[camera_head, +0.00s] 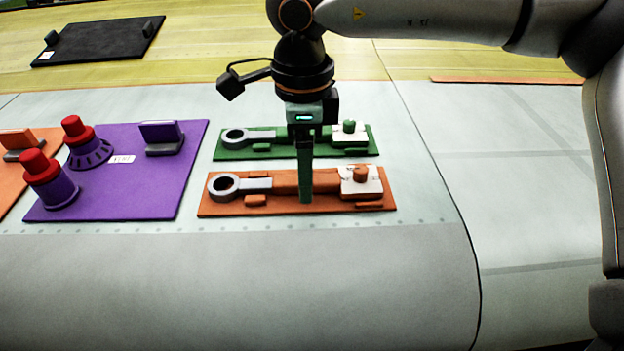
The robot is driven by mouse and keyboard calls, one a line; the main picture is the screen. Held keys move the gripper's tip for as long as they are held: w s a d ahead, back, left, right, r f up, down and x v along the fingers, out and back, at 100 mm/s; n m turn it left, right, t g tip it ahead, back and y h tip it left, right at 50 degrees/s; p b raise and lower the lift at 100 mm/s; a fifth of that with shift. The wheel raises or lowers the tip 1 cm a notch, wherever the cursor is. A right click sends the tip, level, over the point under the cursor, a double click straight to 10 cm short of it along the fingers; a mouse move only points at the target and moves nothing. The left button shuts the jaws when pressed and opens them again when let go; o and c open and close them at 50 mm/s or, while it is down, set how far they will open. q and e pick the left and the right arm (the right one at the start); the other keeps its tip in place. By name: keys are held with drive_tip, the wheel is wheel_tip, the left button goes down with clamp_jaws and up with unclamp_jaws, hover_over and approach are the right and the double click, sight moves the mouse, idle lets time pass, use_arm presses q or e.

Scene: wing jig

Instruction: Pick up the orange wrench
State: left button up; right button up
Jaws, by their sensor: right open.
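The orange wrench (256,185) has a grey ring end and an orange handle. It lies flat on an orange base plate (230,209), with its ring end to the left. My right gripper (306,198) points down over the handle, with its green fingers in front of it. The fingers line up one behind the other from here, so the gap between them is hidden. The gripper is open. I cannot tell whether the fingers touch the handle. My left gripper is not in view.
A green plate (228,154) with a similar wrench lies just behind. A purple plate (120,200) with two red-topped posts stands to the left. A black plate (98,42) lies at the far left. The grey surface (540,210) at right is clear.

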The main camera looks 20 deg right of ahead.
drive_tip(key=shift+f, duration=0.2)
clamp_jaws()
idle(0.5)
drive_tip(key=shift+r, duration=0.1)
idle(0.7)
